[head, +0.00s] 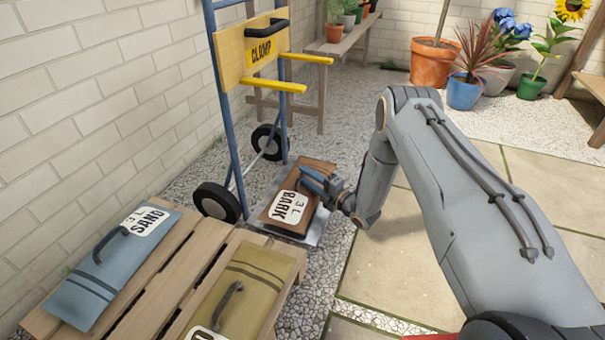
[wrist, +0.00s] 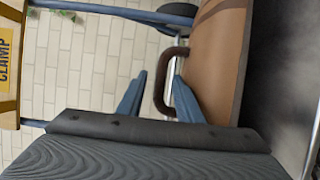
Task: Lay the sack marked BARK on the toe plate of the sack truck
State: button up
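The brown sack marked BARK (head: 290,208) lies flat in front of the sack truck (head: 234,130), on its metal toe plate (head: 318,229). A strip of the plate shows along the sack's right and lower edges. My gripper (head: 309,180) is at the sack's upper right side. In the wrist view the sack (wrist: 215,60) is on the right, and its dark handle (wrist: 161,88) stands between my two blue fingers (wrist: 160,75). The fingers are apart, with gaps beside the handle, so the gripper looks open around it.
A wooden pallet (head: 150,290) at lower left carries a blue SAND sack (head: 105,265) and an olive sack (head: 240,300). The truck's yellow CLAMP board (head: 255,50) has prongs jutting above the toe plate. Brick wall is at left; open paving (head: 400,270) lies right.

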jog(key=p+v, duration=0.3)
jog(key=v, duration=0.6)
jog(key=shift+s+d+p, duration=0.2)
jog(key=shift+p, duration=0.15)
jog(key=shift+r, duration=0.1)
